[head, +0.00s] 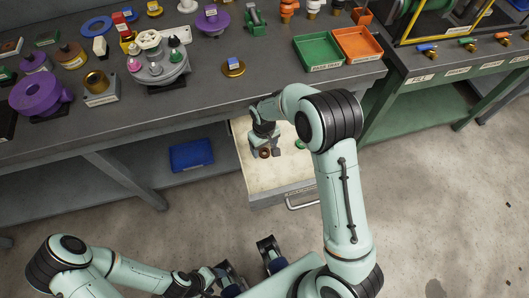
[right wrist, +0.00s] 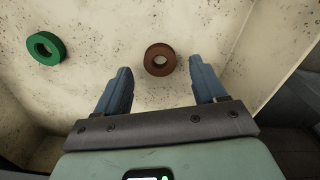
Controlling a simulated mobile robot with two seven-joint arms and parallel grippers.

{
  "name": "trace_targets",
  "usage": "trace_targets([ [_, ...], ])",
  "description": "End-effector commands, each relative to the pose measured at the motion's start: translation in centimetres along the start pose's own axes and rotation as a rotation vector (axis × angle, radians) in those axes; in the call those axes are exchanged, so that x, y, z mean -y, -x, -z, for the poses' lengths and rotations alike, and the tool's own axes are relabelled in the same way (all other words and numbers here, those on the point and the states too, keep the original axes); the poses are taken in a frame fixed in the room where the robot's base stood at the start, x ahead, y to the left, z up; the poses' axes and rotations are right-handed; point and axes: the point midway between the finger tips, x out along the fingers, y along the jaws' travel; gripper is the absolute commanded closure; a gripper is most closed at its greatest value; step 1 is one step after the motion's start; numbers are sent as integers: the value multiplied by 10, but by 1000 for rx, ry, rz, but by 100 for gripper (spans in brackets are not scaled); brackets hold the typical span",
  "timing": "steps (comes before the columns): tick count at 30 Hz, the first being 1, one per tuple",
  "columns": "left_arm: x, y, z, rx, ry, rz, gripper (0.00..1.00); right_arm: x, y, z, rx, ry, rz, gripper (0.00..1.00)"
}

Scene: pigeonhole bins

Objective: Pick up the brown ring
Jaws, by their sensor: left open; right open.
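The brown ring (right wrist: 150,62) lies flat on the pale, speckled floor of an open drawer (head: 250,180). In the right wrist view it shows whole, just beyond and between the fingertips of my right gripper (right wrist: 158,78). That gripper is open and empty, above the ring and pointing down at it. In the head view the brown ring (head: 264,154) shows small, close to the fingers inside the drawer. My left gripper (head: 248,264) is open and empty at the bottom of the head view, away from the drawer.
A green ring (right wrist: 40,54) lies left of the brown one in the drawer. Drawer walls (right wrist: 268,45) rise close to the right gripper. The grey bench top (head: 200,105) overhangs behind, holding many parts and a green tray (head: 318,50). A blue bin (head: 191,155) stands below it.

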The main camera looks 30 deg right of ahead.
Motion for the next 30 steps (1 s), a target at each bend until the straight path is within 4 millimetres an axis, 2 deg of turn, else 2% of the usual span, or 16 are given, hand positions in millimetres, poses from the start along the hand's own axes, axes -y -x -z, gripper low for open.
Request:
trace_targets([
  [1,0,-1,0,0,0,0,32,0,-8,-1,3,0,0,30],
  [4,0,-2,0,0,0,0,32,1,-16,0,1,0,1,30],
  [11,0,-1,0,-1,0,0,32,1,-17,0,-1,0,1,30],
  [12,0,-1,0,-1,0,0,32,1,-17,0,-1,0,1,33],
  [17,0,-1,0,-1,0,0,32,1,-17,0,-1,0,1,85],
  [18,0,-1,0,-1,0,0,32,1,-17,0,-1,0,1,89],
  [30,0,-1,0,-1,0,0,32,1,-10,1,-3,0,1,90],
])
